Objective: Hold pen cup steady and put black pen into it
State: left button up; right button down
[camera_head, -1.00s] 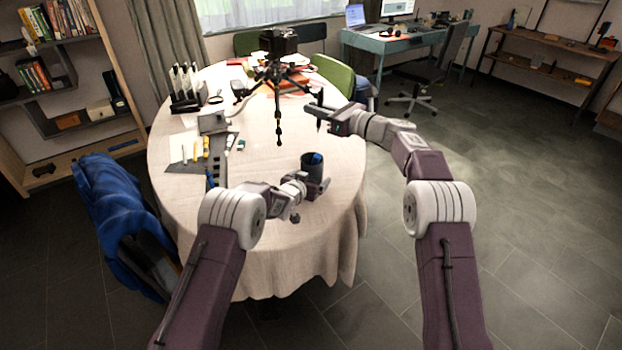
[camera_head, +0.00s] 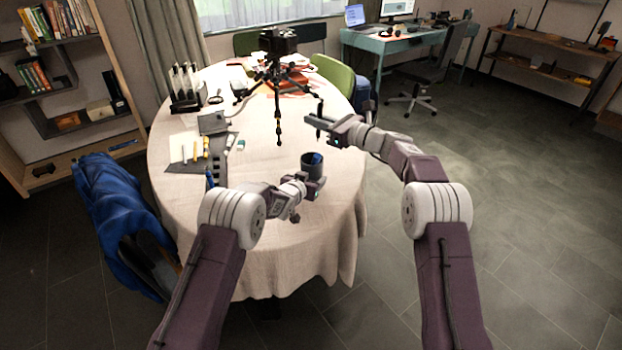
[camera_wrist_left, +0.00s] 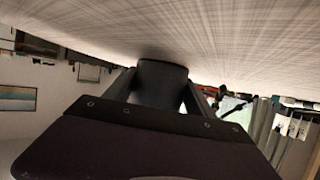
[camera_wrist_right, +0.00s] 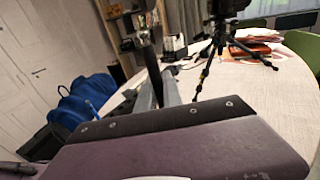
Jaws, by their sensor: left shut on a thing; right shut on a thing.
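The dark pen cup (camera_head: 311,163) stands upright near the right front of the round table, with something blue showing in its mouth. My left gripper (camera_head: 314,187) is shut on the cup from the front; in the left wrist view the cup (camera_wrist_left: 161,84) sits between its fingers. My right gripper (camera_head: 318,122) is shut on the black pen (camera_head: 319,112) and holds it roughly upright in the air, above and beyond the cup. The pen also shows dark and long in the right wrist view (camera_wrist_right: 152,68). The pen is apart from the cup.
A camera on a black tripod (camera_head: 279,110) stands on the table (camera_head: 255,155) behind the cup. At the left lie a mat with pens (camera_head: 190,152) and a dark rack (camera_head: 185,95).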

jog(key=shift+f, duration=1.85)
jog(key=c, duration=1.4)
grip_release()
jog(key=v, duration=1.2)
pick_arm(q)
jog(key=o, duration=1.6)
